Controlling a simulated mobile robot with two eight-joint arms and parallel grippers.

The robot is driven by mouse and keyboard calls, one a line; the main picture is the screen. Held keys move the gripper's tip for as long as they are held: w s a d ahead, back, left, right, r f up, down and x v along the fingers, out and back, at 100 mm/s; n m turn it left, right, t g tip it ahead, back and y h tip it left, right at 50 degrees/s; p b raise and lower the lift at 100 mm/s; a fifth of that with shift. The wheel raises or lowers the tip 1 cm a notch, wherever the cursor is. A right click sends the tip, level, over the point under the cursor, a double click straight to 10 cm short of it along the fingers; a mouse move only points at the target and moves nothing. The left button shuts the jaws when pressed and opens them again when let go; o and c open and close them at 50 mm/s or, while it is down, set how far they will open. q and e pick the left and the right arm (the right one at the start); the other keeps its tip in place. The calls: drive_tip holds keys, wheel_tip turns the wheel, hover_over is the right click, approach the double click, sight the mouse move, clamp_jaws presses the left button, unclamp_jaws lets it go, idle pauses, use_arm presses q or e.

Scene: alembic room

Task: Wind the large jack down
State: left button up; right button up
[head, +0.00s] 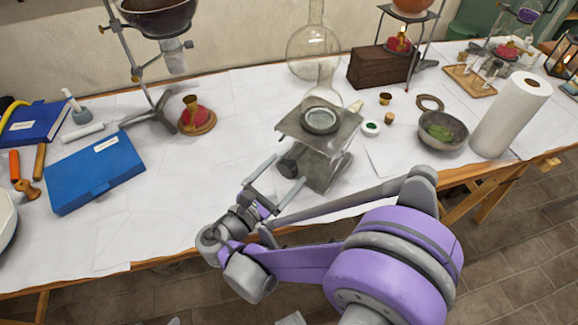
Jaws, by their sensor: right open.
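The large jack (330,165) is a grey metal lab jack near the table's front edge, its top plate raised above its base. A ring-shaped support (320,121) and a clear glass flask (324,98) stand on its top plate. A dark winding knob (287,167) sticks out at its lower left. My right gripper (289,169) is open, its two fingers pointing at the knob, one on each side in the picture. Whether they touch it I cannot tell. My left gripper is not in view.
A blue box (97,172) lies to the left, a stand (150,110) behind it. A larger round flask (313,52) is behind the jack. A green-filled bowl (442,130) and a paper roll (511,115) stand to the right. White paper between box and jack is clear.

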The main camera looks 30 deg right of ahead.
drive_tip(key=v, duration=0.8)
drive_tip(key=shift+a, duration=0.1)
